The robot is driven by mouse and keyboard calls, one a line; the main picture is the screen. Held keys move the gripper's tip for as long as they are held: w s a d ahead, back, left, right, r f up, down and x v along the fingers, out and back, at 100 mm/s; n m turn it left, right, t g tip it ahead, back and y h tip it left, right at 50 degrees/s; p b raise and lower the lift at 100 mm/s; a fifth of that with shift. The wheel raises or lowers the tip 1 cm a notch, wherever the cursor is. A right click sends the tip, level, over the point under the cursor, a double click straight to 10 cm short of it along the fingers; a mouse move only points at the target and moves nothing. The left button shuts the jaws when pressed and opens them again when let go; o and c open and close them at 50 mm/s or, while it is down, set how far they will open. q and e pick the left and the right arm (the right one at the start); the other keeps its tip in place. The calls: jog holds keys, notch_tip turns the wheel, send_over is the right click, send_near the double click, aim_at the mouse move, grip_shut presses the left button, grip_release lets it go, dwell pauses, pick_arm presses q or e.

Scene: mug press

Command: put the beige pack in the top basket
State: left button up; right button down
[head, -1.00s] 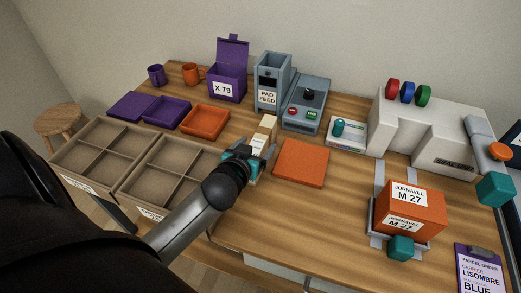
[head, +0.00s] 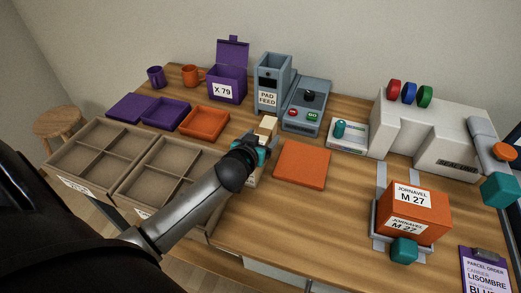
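A beige pack (head: 267,124) stands on the table in front of the pad feed box, in the head view. My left gripper (head: 264,146), black and teal, is at its near side and hides its lower part. The fingers are partly hidden by the wrist, so I cannot tell whether they are closed on it. A pale piece (head: 252,179) shows below the gripper. Nothing in view is clearly marked as the top basket. My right gripper is not clearly visible.
Two divided trays (head: 93,149) stand at the left. A pad feed box (head: 270,84) and a grey control unit (head: 307,105) are behind the pack. An orange box (head: 413,211) sits further right. The front middle table is clear.

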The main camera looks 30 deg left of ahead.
pick_arm(q)
grip_shut()
dwell(0.4)
